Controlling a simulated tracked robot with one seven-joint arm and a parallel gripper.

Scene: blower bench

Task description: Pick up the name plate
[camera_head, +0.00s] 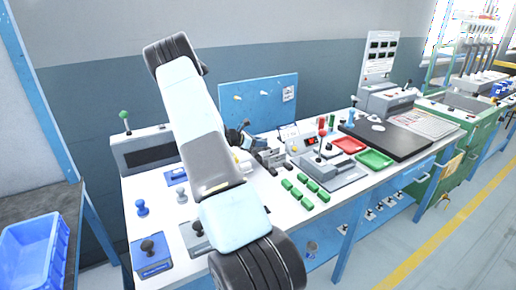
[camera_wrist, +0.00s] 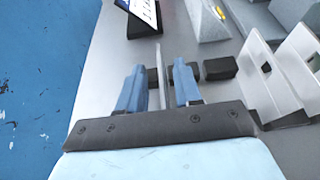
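In the wrist view, a thin pale plate (camera_wrist: 161,78) stands between my gripper's two blue fingers, seen nearly edge-on. It appears to be the name plate, but no lettering on it shows. My gripper (camera_wrist: 159,67) is open around it, with a visible gap on each side. The plate's lower part is hidden behind the dark gripper body. In the head view, my arm covers part of the bench, and I cannot make out the plate there.
White angled fixtures (camera_wrist: 270,75) stand to the right. On the bench are several green blocks (camera_head: 318,186), a red tray (camera_head: 349,144) and a green tray (camera_head: 374,159).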

